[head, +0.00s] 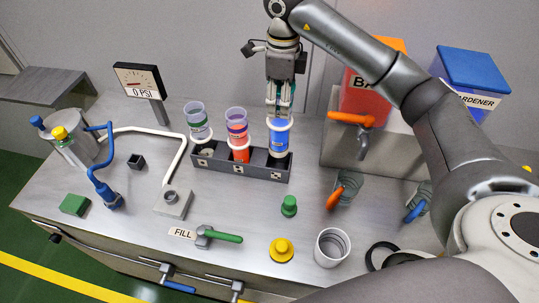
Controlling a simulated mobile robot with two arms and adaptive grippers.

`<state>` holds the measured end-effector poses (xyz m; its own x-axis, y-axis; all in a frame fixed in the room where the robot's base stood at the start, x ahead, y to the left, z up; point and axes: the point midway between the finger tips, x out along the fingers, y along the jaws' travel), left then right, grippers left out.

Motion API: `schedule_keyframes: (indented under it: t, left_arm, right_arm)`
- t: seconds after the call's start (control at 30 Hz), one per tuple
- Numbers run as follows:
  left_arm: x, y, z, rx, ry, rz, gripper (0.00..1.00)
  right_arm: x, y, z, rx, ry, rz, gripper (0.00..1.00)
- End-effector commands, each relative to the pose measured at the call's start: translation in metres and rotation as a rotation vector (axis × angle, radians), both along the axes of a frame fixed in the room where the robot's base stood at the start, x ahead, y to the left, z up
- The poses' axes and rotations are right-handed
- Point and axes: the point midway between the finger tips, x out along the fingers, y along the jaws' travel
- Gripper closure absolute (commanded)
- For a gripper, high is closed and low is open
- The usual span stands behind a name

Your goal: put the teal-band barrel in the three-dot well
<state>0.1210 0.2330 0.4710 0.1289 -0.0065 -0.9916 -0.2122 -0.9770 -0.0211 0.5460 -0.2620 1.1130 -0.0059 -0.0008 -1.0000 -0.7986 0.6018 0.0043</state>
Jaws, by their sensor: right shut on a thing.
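My right gripper (280,98) points down and is shut on a clear barrel with blue contents (281,139). The barrel is upright, with its lower end at the right-hand well of the dark rack (230,169); I cannot tell if it is fully seated. The fingers hide its upper part, so its band colour is unclear. A barrel with a green-looking band (198,121) stands in the left well, and a red-filled barrel with a purple rim (238,136) in the middle well. Small white dot labels mark the rack front, too small to count. My left gripper is out of view.
A gauge (140,82) and white pipe (145,130) stand left of the rack. In front are a green-handled FILL valve (220,237), a yellow knob (281,250), a green knob (289,206) and a grey cup (332,248).

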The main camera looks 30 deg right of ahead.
Motion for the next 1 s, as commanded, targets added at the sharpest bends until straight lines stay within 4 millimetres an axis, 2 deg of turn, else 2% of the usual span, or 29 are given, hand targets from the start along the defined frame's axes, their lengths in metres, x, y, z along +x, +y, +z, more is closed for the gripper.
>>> schedule_keyframes:
  t: [0.07, 0.2, 0.37, 0.53, 0.8, 1.0]
  left_arm:
    - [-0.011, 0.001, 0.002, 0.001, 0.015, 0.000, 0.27]
    - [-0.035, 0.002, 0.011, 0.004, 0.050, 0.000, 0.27]
    - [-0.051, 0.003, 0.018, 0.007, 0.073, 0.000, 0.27]
    - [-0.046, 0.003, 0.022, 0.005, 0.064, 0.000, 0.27]
    - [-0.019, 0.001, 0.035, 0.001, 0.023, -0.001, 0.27]
    - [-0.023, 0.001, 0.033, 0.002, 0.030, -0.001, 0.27]
  right_arm:
    - [-0.001, 0.000, -0.004, 0.000, 0.003, 0.000, 1.00]
    - [-0.002, 0.000, -0.027, 0.000, 0.006, 0.001, 1.00]
    - [-0.001, 0.000, -0.053, 0.000, 0.004, -0.001, 1.00]
    - [-0.001, 0.000, -0.066, 0.001, 0.001, 0.001, 1.00]
    - [-0.001, 0.000, -0.098, 0.001, 0.001, 0.000, 1.00]
    - [0.000, 0.000, -0.099, 0.000, -0.001, 0.001, 1.00]
